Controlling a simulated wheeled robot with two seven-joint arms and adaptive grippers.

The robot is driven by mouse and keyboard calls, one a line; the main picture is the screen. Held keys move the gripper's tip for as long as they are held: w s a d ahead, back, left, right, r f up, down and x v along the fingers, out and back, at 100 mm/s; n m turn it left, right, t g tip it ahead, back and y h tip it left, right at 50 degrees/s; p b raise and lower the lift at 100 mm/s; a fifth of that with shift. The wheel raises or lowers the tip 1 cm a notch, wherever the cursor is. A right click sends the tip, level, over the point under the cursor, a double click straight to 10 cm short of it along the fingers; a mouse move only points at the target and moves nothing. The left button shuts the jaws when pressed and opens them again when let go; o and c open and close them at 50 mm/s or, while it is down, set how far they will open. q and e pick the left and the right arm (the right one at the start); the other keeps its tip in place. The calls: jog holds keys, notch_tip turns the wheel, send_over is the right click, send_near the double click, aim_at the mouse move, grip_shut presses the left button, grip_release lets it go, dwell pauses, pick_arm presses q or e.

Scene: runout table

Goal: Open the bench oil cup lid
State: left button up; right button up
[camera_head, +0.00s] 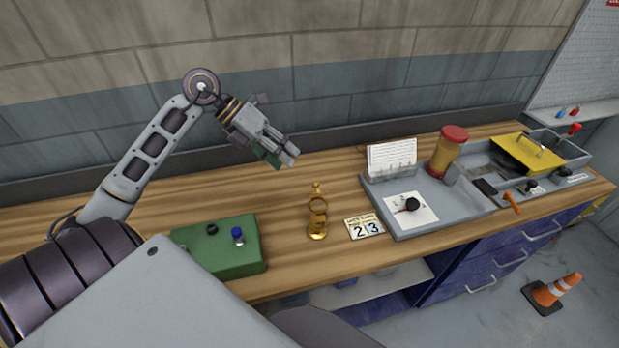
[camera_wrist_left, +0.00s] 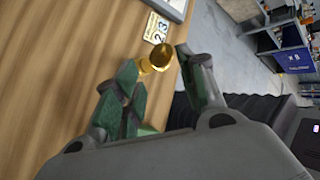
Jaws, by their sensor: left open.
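The brass oil cup (camera_head: 317,216) stands upright on the wooden bench, left of the number card. A small knob tops it; I cannot tell how its lid sits. My left gripper (camera_head: 279,159) is open and empty, above the bench, up and to the left of the cup in the head view. In the left wrist view the oil cup (camera_wrist_left: 158,56) shows from above, just beyond and between the open green fingers (camera_wrist_left: 158,75), not touching them as far as I can see. My right gripper is in neither view.
A green box (camera_head: 220,248) with knobs sits at the bench's front left. A number card (camera_head: 363,227) lies right of the cup. A grey tray (camera_head: 447,203), a red-lidded jar (camera_head: 449,150) and a yellow-covered bin (camera_head: 527,152) fill the right. Bare bench (camera_head: 120,224) lies left.

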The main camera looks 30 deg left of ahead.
aim_at(316, 189)
pick_arm(q)
jog(key=p+x, duration=0.1)
jog(key=x, duration=0.9)
jog(key=shift+p, duration=0.35)
